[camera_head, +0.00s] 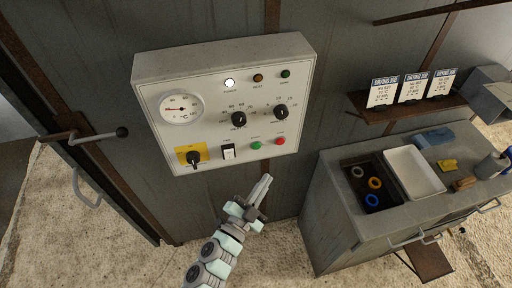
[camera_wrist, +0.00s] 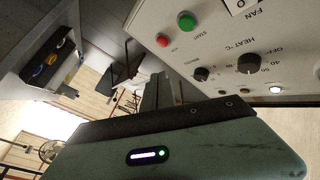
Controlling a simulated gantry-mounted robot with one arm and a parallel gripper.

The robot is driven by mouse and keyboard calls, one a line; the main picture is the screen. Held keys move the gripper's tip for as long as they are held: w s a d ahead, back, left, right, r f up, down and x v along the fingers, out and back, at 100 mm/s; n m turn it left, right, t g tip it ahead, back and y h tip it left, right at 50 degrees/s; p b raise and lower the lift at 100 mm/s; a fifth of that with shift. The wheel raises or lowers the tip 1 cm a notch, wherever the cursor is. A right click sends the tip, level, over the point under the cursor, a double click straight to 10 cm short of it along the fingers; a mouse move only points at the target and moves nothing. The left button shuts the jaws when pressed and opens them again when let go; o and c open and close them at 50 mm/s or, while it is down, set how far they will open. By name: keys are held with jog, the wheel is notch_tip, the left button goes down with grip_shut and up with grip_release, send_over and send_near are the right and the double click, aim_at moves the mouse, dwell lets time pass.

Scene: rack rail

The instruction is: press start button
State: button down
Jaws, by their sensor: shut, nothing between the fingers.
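The control panel (camera_head: 205,112) is a pale grey box on the metal wall. Its green start button (camera_head: 256,145) sits low on the face, left of the red stop button (camera_head: 280,141). The green start button (camera_wrist: 187,21) also shows at the top of the wrist view, with the red button (camera_wrist: 163,40) beside it. My gripper (camera_head: 266,179) is below the panel, fingers pointing up and slightly right. The fingers are together and empty. They appear apart from the start button; the exact depth is hard to judge.
A fan switch (camera_head: 228,152) and a yellow-plated rotary switch (camera_head: 193,156) are left of the start button. Two black knobs and a dial gauge (camera_head: 181,107) are above. A lever handle (camera_head: 121,132) sticks out at left. A cabinet (camera_head: 338,228) with trays stands at right.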

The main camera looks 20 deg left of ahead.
jog(key=b, duration=0.1)
send_near(265, 142)
jog(key=shift+w+d+r, duration=0.15)
jog(key=shift+w+d, duration=0.2)
jog(key=shift+w, duration=0.4)
jog(key=shift+w+d+r, duration=0.15)
jog(key=shift+w+d, duration=0.15)
jog(key=shift+w, duration=0.5)
jog(key=shift+w, duration=0.1)
dwell(1.0)
jog(key=shift+w+a, duration=0.2)
jog(key=shift+a, duration=0.05)
jog(key=shift+w+a, duration=0.25)
jog(key=shift+w, duration=0.05)
dwell(0.8)
jog(key=shift+s, duration=0.1)
jog(key=shift+s+d, duration=0.5)
jog(key=shift+s, duration=0.05)
dwell(0.3)
